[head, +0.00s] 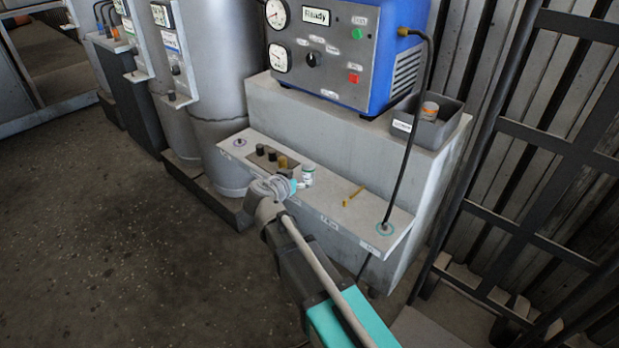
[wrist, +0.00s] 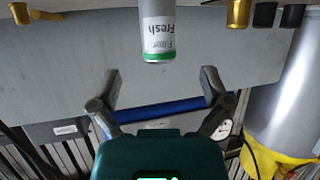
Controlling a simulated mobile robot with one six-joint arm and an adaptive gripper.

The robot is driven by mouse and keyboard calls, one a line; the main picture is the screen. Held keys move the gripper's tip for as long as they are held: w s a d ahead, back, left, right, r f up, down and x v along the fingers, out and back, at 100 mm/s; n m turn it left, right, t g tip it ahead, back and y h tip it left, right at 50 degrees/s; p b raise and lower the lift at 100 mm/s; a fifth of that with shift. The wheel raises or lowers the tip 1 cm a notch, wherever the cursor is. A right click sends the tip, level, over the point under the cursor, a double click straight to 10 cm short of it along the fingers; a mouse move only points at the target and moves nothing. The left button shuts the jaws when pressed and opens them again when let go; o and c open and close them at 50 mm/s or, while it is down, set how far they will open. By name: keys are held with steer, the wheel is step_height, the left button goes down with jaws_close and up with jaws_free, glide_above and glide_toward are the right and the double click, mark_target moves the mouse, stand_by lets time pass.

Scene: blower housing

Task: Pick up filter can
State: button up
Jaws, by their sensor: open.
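The filter can (head: 308,174) is a small white cylinder with a green band, standing on the grey shelf (head: 325,205) below the blue machine. In the wrist view the can (wrist: 157,32) shows at the top centre, its label reading "Filter Fresh", with its upper part cut off by the frame. My gripper (wrist: 162,82) is open and empty, its two fingers spread to either side below the can in the picture. The can is apart from the fingers. In the head view my gripper (head: 285,186) is just left of the can, its fingers partly hidden by my wrist.
Black and brass cylinders (head: 271,156) stand in a row left of the can. A brass piece (head: 353,195) lies right of it. A grey bin (head: 427,121) sits on the upper ledge.

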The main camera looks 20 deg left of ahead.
mark_target(305, 173)
steer(key=shift+x, duration=1.2)
steer(key=shift+b+x, duration=1.2)
steer(key=shift+x, duration=1.45)
steer(key=shift+s+d, duration=0.1)
steer(key=shift+d, duration=0.05)
steer(key=shift+c, duration=0.2)
steer(key=c, duration=1.3)
steer(key=shift+r, duration=0.15)
